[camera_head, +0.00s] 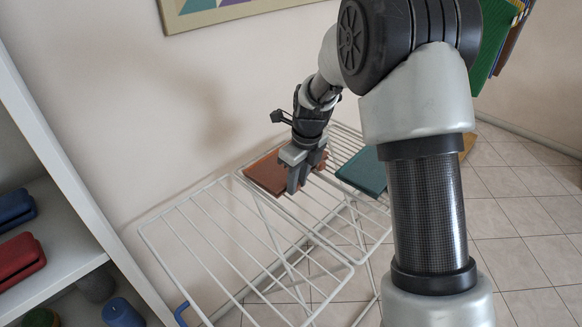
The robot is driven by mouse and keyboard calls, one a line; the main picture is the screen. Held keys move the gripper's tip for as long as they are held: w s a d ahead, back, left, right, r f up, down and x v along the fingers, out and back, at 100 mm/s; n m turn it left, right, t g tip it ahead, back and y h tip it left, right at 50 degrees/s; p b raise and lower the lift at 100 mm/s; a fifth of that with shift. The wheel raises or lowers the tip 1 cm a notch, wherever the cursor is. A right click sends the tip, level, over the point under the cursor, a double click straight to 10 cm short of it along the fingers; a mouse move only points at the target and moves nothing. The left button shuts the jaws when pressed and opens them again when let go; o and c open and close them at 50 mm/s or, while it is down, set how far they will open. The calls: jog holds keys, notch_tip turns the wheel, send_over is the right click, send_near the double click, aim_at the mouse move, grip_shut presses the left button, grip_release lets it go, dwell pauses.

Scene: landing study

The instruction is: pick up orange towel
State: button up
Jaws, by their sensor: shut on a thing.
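The orange towel (265,175) is a folded, brownish-orange flat piece on the white wire drying rack (200,236), near the wall. My gripper (297,186) is at the right end of the towel, pointing down, with its jaws shut on it. The fingers and wrist hide part of the towel's right side. The towel appears to lie at rack level; I cannot tell whether it touches the wires.
A folded teal towel (364,172) lies on the rack just right of my gripper. The rack's front left section is bare. Tiled floor (525,215) is clear at right.

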jog(key=shift+r, duration=0.1)
notch_tip(320, 180, up, 7)
jog(key=p, duration=0.6)
dwell(0.3)
jog(key=shift+s, duration=0.1)
